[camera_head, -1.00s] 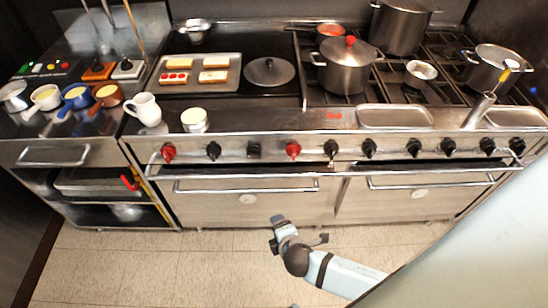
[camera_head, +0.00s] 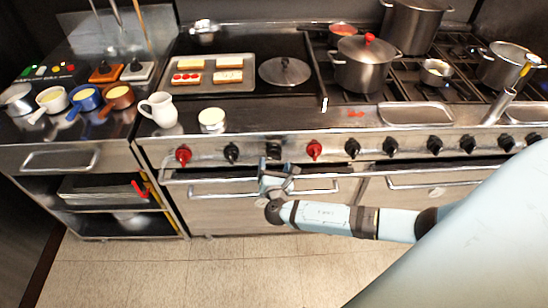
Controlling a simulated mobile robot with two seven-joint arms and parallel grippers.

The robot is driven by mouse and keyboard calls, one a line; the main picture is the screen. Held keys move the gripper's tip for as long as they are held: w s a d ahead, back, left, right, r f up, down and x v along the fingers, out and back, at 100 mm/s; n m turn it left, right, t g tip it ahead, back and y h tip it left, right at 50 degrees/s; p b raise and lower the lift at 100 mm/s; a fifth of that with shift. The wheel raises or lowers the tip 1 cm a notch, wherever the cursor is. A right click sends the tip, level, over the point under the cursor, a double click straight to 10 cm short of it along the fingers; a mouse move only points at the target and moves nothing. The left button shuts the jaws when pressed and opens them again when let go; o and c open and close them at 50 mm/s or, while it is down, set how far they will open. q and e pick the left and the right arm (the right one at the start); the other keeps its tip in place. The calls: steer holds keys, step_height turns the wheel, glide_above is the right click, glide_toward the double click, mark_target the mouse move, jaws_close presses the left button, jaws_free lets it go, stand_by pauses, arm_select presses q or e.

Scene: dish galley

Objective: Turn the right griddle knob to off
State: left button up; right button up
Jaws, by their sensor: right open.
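Two red knobs sit on the stove's front panel below the griddle (camera_head: 235,110): a left one (camera_head: 183,154) and a right one (camera_head: 314,150). A black knob (camera_head: 231,152) and a dark square control (camera_head: 273,150) lie between them. My right gripper (camera_head: 278,167) is open and empty, just below the dark square control and left of the right red knob, in front of the oven handle. It appears apart from the knob. Its arm comes in from the right. My left gripper is not in view.
The oven door rail (camera_head: 330,184) runs under the panel. A row of black knobs (camera_head: 390,146) continues right. A tray of toasts (camera_head: 210,74), a lid (camera_head: 285,72), a white pitcher (camera_head: 160,108) and a white-filled cup (camera_head: 212,120) stand above. The floor (camera_head: 230,270) is clear.

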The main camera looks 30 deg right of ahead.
mark_target(274, 159)
steer(key=x, duration=0.2)
steer(key=shift+w+d, duration=0.15)
steer(key=shift+w, duration=0.1)
steer(key=shift+w+d, duration=0.3)
steer(key=shift+w, duration=0.2)
steer(key=c, duration=0.9)
steer(key=shift+f, duration=0.1)
